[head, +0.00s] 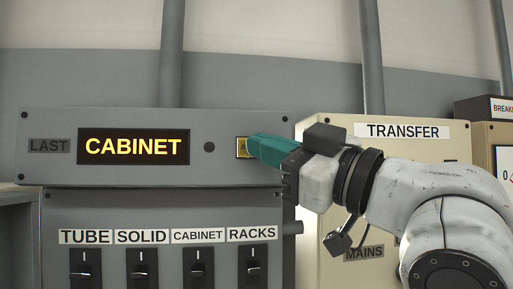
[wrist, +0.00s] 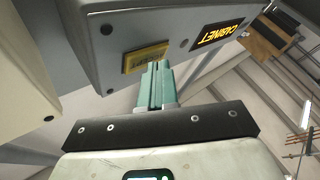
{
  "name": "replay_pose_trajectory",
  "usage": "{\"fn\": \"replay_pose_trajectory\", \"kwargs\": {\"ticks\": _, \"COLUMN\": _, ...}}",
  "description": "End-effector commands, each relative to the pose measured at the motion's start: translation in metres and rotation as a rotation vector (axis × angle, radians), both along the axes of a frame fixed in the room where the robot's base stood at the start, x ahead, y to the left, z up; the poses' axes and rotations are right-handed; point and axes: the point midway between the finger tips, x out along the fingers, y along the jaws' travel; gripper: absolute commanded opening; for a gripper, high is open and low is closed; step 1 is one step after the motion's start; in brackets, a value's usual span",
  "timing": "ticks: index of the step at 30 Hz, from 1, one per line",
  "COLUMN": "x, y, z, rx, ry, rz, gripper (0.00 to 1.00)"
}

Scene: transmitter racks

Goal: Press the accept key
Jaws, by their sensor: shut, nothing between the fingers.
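The accept key (head: 241,149) is a small yellow square with dark lettering at the right end of the upper grey panel. My teal fingers hide most of it in the head view; only its left part and the letter A show. In the wrist view the yellow key (wrist: 146,58) shows on the panel's face, just beyond the fingertips. My gripper (head: 252,144) is shut and empty, coming from the right with its tips at the key. It also shows in the wrist view (wrist: 157,68). I cannot tell whether the tips touch the key.
Left of the key are a dark round lamp (head: 209,147) and a display (head: 134,146) reading CABINET, labelled LAST. Below, several switches (head: 254,271) are labelled TUBE, SOLID, CABINET and RACKS. A cream TRANSFER cabinet (head: 455,145) stands behind my arm at right.

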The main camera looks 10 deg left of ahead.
Motion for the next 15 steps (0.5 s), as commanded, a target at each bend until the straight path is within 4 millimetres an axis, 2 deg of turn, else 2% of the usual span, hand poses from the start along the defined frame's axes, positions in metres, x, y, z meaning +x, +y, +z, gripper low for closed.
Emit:
{"fn": "replay_pose_trajectory", "kwargs": {"ticks": 7, "x": -0.0103, "y": -0.0036, "z": -0.0006, "rx": 0.001, "ry": 0.000, "rz": -0.001, "gripper": 0.00}}
{"fn": "replay_pose_trajectory", "kwargs": {"ticks": 15, "x": -0.0110, "y": -0.0037, "z": -0.0004, "rx": 0.001, "ry": 0.001, "rz": -0.001, "gripper": 0.00}}
